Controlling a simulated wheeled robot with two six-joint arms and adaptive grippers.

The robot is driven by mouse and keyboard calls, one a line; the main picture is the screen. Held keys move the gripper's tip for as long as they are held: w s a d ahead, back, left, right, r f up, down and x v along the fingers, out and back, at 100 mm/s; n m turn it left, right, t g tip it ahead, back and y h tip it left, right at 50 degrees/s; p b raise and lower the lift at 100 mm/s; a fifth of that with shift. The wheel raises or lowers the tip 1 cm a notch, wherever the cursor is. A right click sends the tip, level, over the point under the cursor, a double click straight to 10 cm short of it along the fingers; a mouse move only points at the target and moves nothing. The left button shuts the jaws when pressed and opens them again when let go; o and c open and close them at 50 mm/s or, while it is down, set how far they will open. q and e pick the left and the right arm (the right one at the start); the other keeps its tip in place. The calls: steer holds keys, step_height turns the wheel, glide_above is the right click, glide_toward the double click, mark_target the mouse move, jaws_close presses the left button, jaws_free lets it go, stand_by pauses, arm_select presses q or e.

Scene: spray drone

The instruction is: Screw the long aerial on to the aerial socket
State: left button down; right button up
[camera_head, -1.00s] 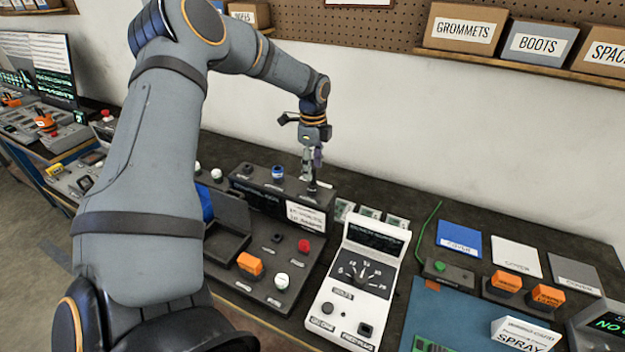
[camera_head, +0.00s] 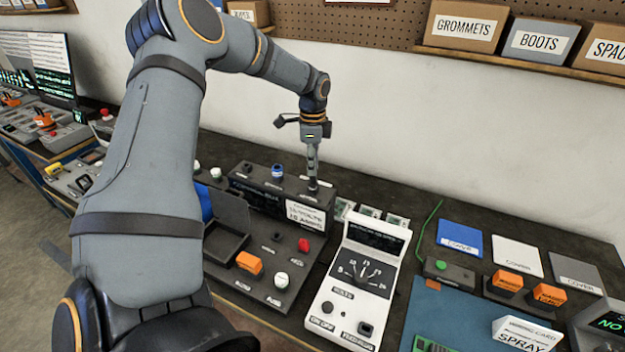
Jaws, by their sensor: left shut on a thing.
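My left gripper (camera_head: 312,172) points straight down over the right end of the dark console's raised back panel (camera_head: 262,192). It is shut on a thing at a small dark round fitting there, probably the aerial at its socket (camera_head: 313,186). The fingers hide most of what they hold, so the long aerial itself cannot be made out, nor how far it is seated. A blue-topped knob (camera_head: 277,172) and a black knob (camera_head: 247,168) stand to the left on the same panel. My right gripper is not in view.
A white meter (camera_head: 355,285) with a dial stands right of the console. The console's front carries an orange switch (camera_head: 249,262), a red knob (camera_head: 304,245) and a white knob (camera_head: 282,281). A blue mat (camera_head: 455,310) and cover plates (camera_head: 459,237) lie farther right.

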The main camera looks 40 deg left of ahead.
arm_select(q)
steer(key=n, duration=1.1)
steer(key=shift+n, duration=0.3)
steer(key=shift+n, duration=0.5)
steer(key=n, duration=0.4)
steer(key=shift+r+b, duration=0.1)
steer(key=shift+b, duration=0.2)
steer(key=n, duration=0.7)
steer(key=shift+n, duration=1.5)
